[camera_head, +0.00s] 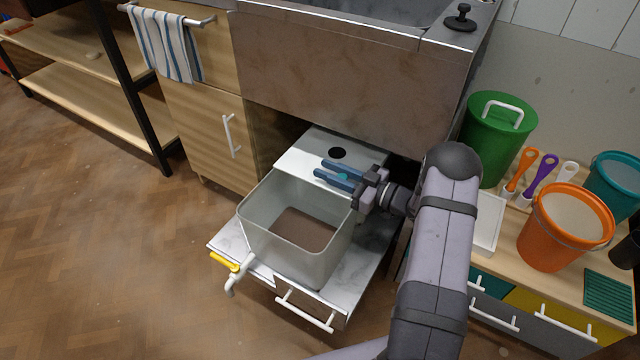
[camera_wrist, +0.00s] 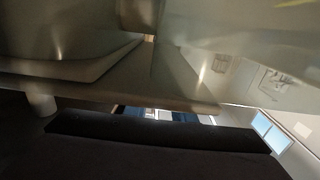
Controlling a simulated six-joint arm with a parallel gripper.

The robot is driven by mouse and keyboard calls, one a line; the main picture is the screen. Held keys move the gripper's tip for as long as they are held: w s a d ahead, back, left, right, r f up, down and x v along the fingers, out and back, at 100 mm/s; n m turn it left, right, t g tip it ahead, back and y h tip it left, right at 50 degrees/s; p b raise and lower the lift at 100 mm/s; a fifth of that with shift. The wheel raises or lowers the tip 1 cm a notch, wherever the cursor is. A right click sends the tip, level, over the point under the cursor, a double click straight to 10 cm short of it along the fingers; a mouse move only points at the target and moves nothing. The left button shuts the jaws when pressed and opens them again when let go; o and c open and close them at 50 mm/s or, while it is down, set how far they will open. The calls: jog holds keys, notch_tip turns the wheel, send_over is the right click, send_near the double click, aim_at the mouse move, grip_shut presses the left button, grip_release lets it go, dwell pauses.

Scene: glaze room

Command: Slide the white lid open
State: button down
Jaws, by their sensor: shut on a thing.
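The white lid (camera_head: 310,150), a flat panel with a round black hole, lies over the back part of a pale grey bin (camera_head: 290,255). The front of the bin is uncovered, and a brown surface shows inside. My gripper (camera_head: 326,170) reaches in from the right with its blue fingers pointing left over the lid. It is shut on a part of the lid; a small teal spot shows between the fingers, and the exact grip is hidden. The wrist view is a dim close-up in which I cannot pick out the lid surely.
The bin stands on a marble-topped pull-out (camera_head: 350,285) with a white spout and yellow handle at its left. A metal sink front (camera_head: 350,80) overhangs the lid's back. A green bucket (camera_head: 495,140) and orange bucket (camera_head: 550,245) stand right. The floor left is clear.

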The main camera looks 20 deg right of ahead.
jog(key=shift+w+d, duration=0.15)
jog(key=c, duration=1.5)
grip_release()
jog(key=shift+c, duration=0.2)
